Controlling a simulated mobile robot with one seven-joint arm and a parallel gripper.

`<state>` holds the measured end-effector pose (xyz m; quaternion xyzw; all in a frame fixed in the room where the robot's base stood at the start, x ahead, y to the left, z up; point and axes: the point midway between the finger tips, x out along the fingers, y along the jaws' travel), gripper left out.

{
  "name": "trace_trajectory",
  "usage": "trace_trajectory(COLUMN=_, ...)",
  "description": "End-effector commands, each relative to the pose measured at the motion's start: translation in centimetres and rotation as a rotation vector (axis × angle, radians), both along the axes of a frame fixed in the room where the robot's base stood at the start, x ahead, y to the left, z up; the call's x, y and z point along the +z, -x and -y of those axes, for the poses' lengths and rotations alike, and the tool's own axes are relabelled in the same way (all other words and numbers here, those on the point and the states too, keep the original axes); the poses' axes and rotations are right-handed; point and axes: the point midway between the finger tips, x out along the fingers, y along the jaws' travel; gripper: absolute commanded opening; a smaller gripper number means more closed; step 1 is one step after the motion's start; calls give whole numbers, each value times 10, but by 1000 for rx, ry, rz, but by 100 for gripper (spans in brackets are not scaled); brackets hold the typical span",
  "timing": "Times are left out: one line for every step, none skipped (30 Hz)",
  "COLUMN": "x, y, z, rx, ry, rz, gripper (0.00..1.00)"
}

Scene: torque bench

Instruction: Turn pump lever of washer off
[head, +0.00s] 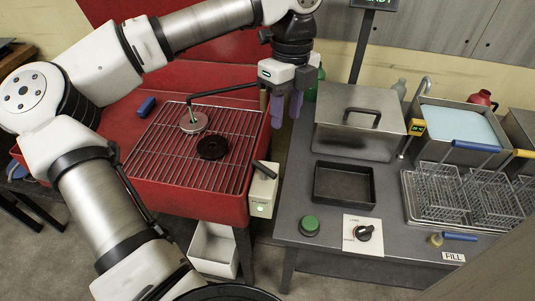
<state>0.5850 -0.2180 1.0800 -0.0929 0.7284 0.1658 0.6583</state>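The washer is a red cabinet with a wire-rack top (178,165). A pale control box (262,194) with a lit green light is fixed to its right front edge. A short black lever (265,169) sits on top of the box, slanting down to the right. My gripper (287,109) is above the rear right corner of the washer, pointing down. Its two purple-grey fingers are apart, with nothing seen between them. It is behind and above the lever, not touching it.
A black spout (222,91) reaches over the rack beside my gripper. A grey disc (194,122) and a black disc (212,147) lie on the rack. The grey bench at right holds a lidded metal box (345,146), a black tray (344,185), a green button (309,225) and a black knob (363,232).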

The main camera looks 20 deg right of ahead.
Motion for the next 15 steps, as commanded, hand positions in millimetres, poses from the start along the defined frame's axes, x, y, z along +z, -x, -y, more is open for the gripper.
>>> trace_trajectory(x=0, y=-6, z=-7, rx=38, ry=-50, rz=21, gripper=36)
trace_trajectory(x=-1, y=-9, z=-10, rx=53, ry=-74, rz=31, gripper=36)
trace_trajectory(x=-3, y=-12, z=-13, rx=70, ry=-92, rz=39, gripper=36)
trace_trajectory(x=-4, y=-13, z=-14, rx=76, ry=-102, rz=42, gripper=36)
trace_trajectory(x=-6, y=-13, z=-16, rx=81, ry=-107, rz=44, gripper=36)
trace_trajectory(x=-9, y=-13, z=-17, rx=83, ry=-109, rz=43, gripper=36)
trace_trajectory(x=-11, y=-13, z=-17, rx=82, ry=-109, rz=42, gripper=36)
trace_trajectory(x=-15, y=-12, z=-18, rx=81, ry=-108, rz=41, gripper=36)
trace_trajectory(x=-21, y=-11, z=-19, rx=80, ry=-107, rz=41, gripper=36)
trace_trajectory(x=-25, y=-10, z=-20, rx=79, ry=-106, rz=40, gripper=36)
trace_trajectory(x=-31, y=-9, z=-20, rx=78, ry=-106, rz=39, gripper=36)
trace_trajectory(x=-39, y=-9, z=-22, rx=78, ry=-106, rz=39, gripper=36)
trace_trajectory(x=-45, y=-8, z=-23, rx=77, ry=-105, rz=38, gripper=36)
trace_trajectory(x=-51, y=-7, z=-24, rx=76, ry=-105, rz=38, gripper=36)
trace_trajectory(x=-60, y=-6, z=-26, rx=76, ry=-104, rz=37, gripper=36)
